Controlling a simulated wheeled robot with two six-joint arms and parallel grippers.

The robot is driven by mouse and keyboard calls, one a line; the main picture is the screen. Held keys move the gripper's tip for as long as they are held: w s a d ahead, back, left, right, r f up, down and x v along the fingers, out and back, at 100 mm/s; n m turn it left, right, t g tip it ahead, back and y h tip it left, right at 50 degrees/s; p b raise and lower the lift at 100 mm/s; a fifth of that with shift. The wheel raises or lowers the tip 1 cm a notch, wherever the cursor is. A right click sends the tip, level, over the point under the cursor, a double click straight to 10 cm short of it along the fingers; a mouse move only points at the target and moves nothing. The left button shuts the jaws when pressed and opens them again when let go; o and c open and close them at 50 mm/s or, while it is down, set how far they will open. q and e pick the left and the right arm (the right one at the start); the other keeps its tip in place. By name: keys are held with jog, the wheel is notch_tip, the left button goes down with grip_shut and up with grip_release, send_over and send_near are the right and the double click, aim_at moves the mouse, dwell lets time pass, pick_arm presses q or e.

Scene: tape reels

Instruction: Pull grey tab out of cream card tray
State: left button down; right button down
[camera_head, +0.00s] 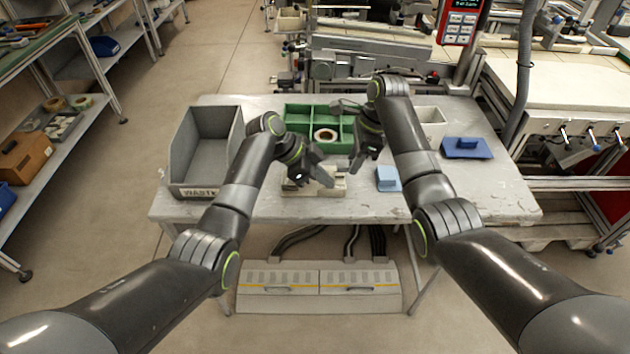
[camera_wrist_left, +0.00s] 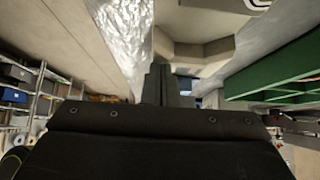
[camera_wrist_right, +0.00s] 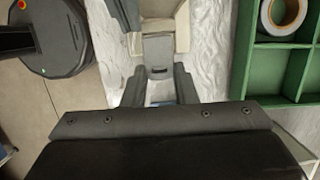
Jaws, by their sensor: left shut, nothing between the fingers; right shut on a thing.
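The cream card tray (camera_head: 300,190) lies on the grey table at the front middle, partly covered by my left gripper in the head view. It also shows at the top of the left wrist view (camera_wrist_left: 195,20) and the right wrist view (camera_wrist_right: 180,22). The grey tab (camera_wrist_right: 158,52) sticks out from the tray's near end in the right wrist view. My right gripper (camera_wrist_right: 158,84) is shut on the tab, one finger on each side. My left gripper (camera_wrist_left: 163,70) is shut and empty beside the tray; I cannot tell whether it touches it.
A grey waste bin (camera_head: 184,188) stands at the left. A green divided crate (camera_head: 300,112) with a tape reel (camera_head: 325,135) is behind the tray. A light blue block (camera_head: 387,178) lies close at right, and a dark blue one (camera_head: 466,148) farther right. The table's front edge is near.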

pick_arm(q)
jog(key=shift+s+a+f, duration=0.1)
jog(key=shift+s+f, duration=0.05)
jog(key=shift+f, duration=0.2)
jog(key=shift+w+r, duration=0.2)
jog(key=shift+r, duration=3.5)
jog(key=v, duration=1.2)
